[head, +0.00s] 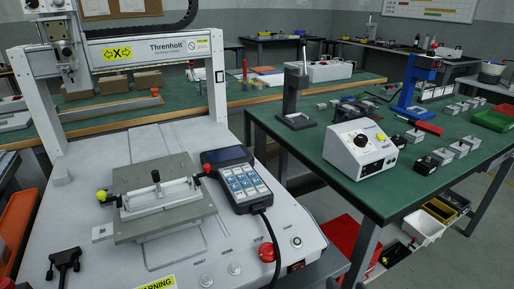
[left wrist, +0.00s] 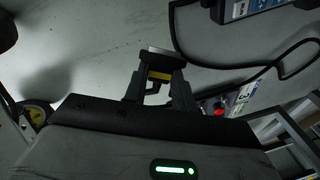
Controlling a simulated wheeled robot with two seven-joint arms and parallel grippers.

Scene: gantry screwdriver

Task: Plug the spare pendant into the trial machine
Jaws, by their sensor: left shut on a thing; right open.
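A pendant (head: 238,180) with a dark screen and blue-and-white keys rests on the Threnholt gantry machine (head: 60,215). Its black cable runs down past the front, where its end is out of frame. My left gripper (left wrist: 160,70) is shut on a small dark plug (left wrist: 159,76) with a yellow band and a pale metal end, above a pale surface. Part of a blue-keyed pendant (left wrist: 240,9) with a looping black cable shows at the top of the left wrist view. I cannot tell which pendant is the spare.
A clamp fixture (head: 160,198) sits on the machine bed, with a red stop button (head: 267,252) at the front. A green bench (head: 300,150) at right carries a white control box (head: 360,148), a blue press (head: 415,85) and small blocks. Bins stand below it.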

